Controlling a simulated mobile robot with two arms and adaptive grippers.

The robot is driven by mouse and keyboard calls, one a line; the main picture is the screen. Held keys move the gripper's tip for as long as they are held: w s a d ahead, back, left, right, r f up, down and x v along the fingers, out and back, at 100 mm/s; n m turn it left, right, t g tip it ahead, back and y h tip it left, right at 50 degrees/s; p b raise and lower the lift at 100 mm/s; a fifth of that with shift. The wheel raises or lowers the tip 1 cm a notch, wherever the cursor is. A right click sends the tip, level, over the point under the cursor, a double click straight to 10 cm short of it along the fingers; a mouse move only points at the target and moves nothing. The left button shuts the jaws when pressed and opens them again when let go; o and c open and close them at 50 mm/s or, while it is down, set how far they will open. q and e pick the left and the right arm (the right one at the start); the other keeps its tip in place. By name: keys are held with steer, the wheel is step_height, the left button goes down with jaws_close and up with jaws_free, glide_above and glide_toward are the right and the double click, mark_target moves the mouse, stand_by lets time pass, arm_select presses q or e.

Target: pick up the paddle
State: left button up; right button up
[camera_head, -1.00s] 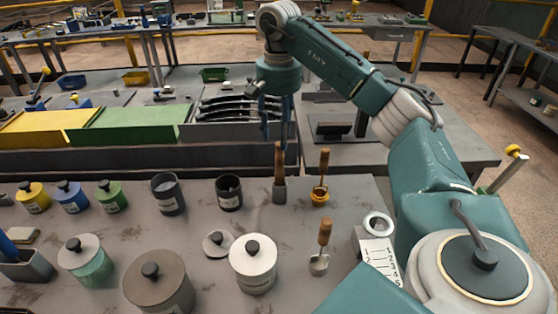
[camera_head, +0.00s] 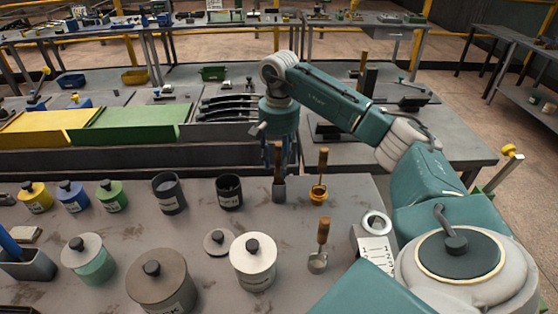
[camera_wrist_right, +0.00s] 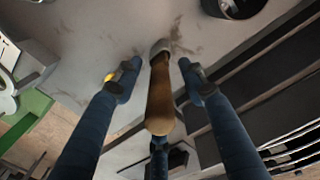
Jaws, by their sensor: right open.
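The paddle appears to be the wooden-handled tool with a grey lower end (camera_head: 279,191), upright near the table's back edge. In the right wrist view its wooden handle (camera_wrist_right: 160,97) points up toward the camera, between the blue fingers. My right gripper (camera_head: 280,160) is open around the handle, with gaps visible beside it in the wrist view (camera_wrist_right: 160,72). The fingers partly hide the handle's top in the head view. My left gripper is out of view.
Another with a grey cup (camera_head: 317,262) stands nearer. A black canister (camera_head: 229,195) is to the left, and a white lidded jar (camera_head: 253,268) is in front. A low dark rail (camera_head: 130,160) runs behind the table.

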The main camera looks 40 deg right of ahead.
jaws_close()
steer(key=shift+r, duration=0.1)
